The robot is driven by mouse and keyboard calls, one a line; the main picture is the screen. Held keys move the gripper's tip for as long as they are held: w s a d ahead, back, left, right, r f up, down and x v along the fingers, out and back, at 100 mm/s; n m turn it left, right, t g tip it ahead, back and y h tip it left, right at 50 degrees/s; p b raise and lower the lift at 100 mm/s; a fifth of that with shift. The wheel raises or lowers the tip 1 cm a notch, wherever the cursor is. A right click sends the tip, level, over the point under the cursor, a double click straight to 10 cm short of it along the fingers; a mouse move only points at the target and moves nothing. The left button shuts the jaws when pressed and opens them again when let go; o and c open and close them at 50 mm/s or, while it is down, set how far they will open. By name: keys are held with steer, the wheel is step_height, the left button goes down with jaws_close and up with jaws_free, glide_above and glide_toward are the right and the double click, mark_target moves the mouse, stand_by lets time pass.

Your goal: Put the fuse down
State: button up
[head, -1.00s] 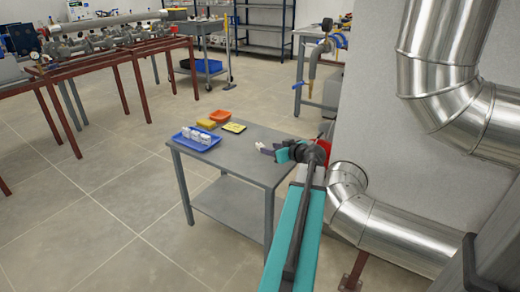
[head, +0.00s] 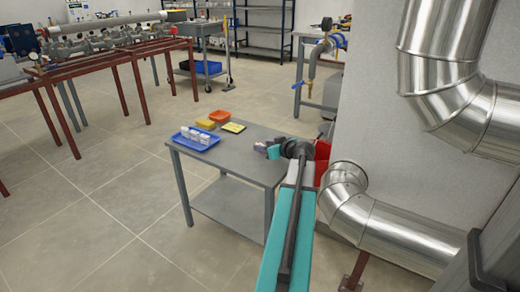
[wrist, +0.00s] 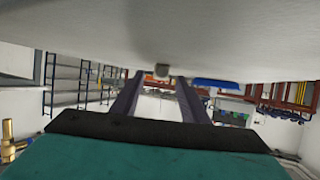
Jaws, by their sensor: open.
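My gripper (head: 260,146) is low over the right part of the grey table (head: 228,152). In the wrist view my two dark fingers (wrist: 159,80) stand apart. A blue tray (head: 209,146) with several small white pieces stands on the table's left part, apart from my gripper.
A yellow block (head: 205,124), an orange tray (head: 220,116) and a yellow-black item (head: 234,127) lie at the table's back. A red bin (head: 322,158) is behind my arm. Silver pipes (head: 390,230) and a wall stand at right. The table's middle and front are clear.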

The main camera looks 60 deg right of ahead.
steer(key=shift+x, duration=0.95)
jaws_close()
steer(key=shift+r, duration=0.15)
steer(key=shift+r+p, duration=0.6)
steer(key=shift+r, duration=1)
steer(key=s+a, duration=0.2)
steer(key=s, duration=0.1)
steer(key=s+a+r+p, duration=0.1)
steer(key=s+a, duration=0.2)
steer(key=s, duration=0.1)
steer(key=s+a+p, duration=0.1)
steer(key=s+a, duration=0.2)
steer(key=shift+s+r, duration=0.15)
steer(key=shift+s, duration=0.2)
steer(key=shift+s+b, duration=0.15)
steer(key=shift+b, duration=0.2)
steer(key=shift+s+b, duration=0.15)
steer(key=shift+b, duration=0.55)
